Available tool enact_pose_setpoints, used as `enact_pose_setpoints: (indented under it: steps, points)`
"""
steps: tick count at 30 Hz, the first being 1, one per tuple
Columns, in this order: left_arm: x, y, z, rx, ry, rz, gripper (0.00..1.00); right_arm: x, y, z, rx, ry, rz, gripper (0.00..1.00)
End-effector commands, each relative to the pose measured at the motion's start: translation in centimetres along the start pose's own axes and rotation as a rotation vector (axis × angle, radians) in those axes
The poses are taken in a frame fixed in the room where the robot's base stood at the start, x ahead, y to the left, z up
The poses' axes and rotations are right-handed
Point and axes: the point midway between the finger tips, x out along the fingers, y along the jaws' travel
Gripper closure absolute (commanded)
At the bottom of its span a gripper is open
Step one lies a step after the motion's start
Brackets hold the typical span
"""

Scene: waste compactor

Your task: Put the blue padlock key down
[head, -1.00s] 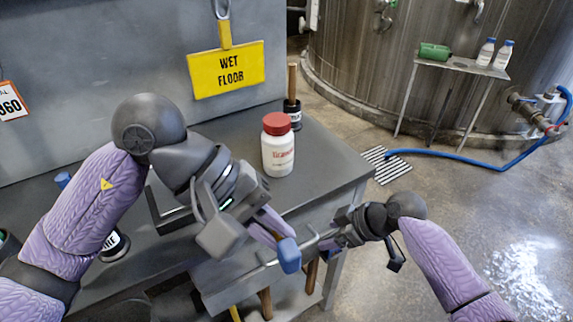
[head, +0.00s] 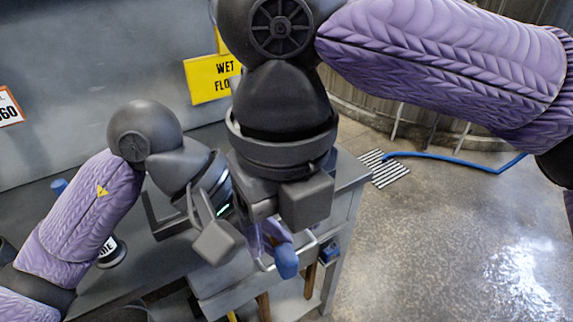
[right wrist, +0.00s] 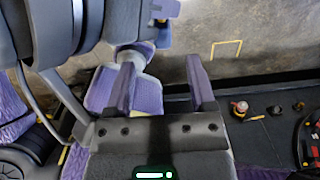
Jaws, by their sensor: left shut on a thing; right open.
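In the head view, my left gripper (head: 265,240) is shut over the right front part of the grey bench. A blue piece (head: 286,262) shows at its tips; it appears to be the blue padlock key, but its shape is mostly hidden. My right gripper is largely covered by its own wrist in the head view, close to the left one. In the right wrist view, the right gripper (right wrist: 162,75) is open with two purple fingers apart. Pale purple parts show behind and between these fingers. A small blue thing (head: 330,252), perhaps a padlock, is at the bench front.
The grey bench (head: 345,170) has a drawer (head: 225,285) at its front, with wooden handles below. A yellow wet floor sign (head: 208,80) hangs behind. A blue hose (head: 460,160) and a striped grate (head: 382,168) lie on the floor. Open floor is to the right.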

Motion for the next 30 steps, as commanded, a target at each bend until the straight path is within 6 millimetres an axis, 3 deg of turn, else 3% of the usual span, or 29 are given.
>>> enact_pose_setpoints:
  steps: [3,9,19,27,30]
  points:
    - [0.0,0.0,0.0,0.000,0.000,0.000,1.00,2.9,0.0,0.0,0.002,0.003,0.000,0.29]
    - [0.0,0.0,0.0,0.000,0.000,0.000,1.00,6.1,0.0,0.0,0.003,0.000,0.003,0.29]
    - [0.0,0.0,0.0,0.000,0.000,0.000,1.00,6.8,0.0,0.0,0.004,-0.002,0.004,0.29]
    - [0.0,0.0,0.0,0.000,0.000,0.001,1.00,6.8,0.0,0.0,0.004,-0.002,0.004,0.84]
    - [0.0,0.0,0.0,0.000,0.000,0.002,1.00,6.8,0.1,0.0,0.003,-0.003,0.006,1.00]
